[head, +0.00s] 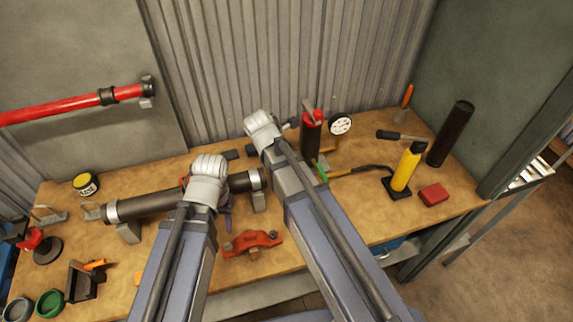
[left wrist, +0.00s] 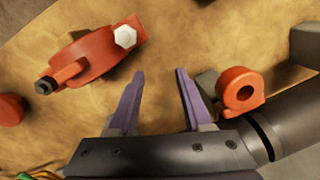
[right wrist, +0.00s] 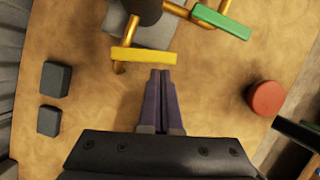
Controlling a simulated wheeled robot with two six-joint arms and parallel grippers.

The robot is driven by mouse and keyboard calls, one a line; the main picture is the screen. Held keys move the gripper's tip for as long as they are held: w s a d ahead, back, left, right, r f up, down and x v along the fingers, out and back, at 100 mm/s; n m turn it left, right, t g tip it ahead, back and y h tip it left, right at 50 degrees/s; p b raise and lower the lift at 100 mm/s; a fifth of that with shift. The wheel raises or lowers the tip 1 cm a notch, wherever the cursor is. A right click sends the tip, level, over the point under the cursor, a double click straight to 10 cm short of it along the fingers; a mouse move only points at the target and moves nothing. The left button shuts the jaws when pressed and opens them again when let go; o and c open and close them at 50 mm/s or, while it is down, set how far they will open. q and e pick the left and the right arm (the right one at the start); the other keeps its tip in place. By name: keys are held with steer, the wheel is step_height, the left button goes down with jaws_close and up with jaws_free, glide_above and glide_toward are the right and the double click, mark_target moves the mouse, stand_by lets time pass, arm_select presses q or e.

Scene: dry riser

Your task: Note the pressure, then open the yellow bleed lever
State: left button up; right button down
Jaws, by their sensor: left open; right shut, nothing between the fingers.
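The yellow lever (right wrist: 143,55) lies just beyond the fingertips of my right gripper (right wrist: 163,72) in the right wrist view. The gripper is shut and empty; I cannot tell whether it touches the lever. A brass pipe and dark riser body stand behind it. In the head view the riser (head: 311,140) has a red top, and a white-faced pressure gauge (head: 340,124) sits beside it, its reading too small to make out. My right wrist hides the lever there. My left gripper (left wrist: 160,74) is open and empty above the bench, between red fittings.
A green handle (right wrist: 221,20) is near the riser. A red clamp (head: 252,242) lies on the bench (head: 385,225), near a dark pipe (head: 145,204). A yellow bottle (head: 407,167), a red block (head: 433,194) and a dark cylinder (head: 451,133) stand at right.

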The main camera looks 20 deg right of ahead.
steer(key=shift+s+d+n+t, duration=0.1)
steer(key=shift+d+n+t, duration=0.3)
steer(key=shift+n, duration=0.3)
steer(key=shift+d+n, duration=0.35)
steer(key=shift+n, duration=0.15)
steer(key=shift+d+n+t+y, duration=0.45)
steer(key=shift+d+n, duration=0.25)
steer(key=shift+n, duration=0.4)
steer(key=shift+w+d, duration=0.4)
steer(key=shift+d, duration=0.45)
arm_select(q)
steer(key=shift+w+d, duration=0.1)
steer(key=shift+d, duration=0.05)
arm_select(e)
steer(key=shift+w+d+n+y, duration=0.25)
steer(key=shift+w+d+n, duration=0.1)
steer(key=shift+n, duration=0.45)
arm_select(q)
steer(key=shift+w, duration=0.1)
arm_select(e)
steer(key=shift+w+d, duration=0.25)
arm_select(q)
steer(key=shift+w+d, duration=0.1)
steer(key=shift+d, duration=0.1)
arm_select(e)
steer(key=shift+w+d+n+t, duration=0.25)
steer(key=shift+n, duration=0.45)
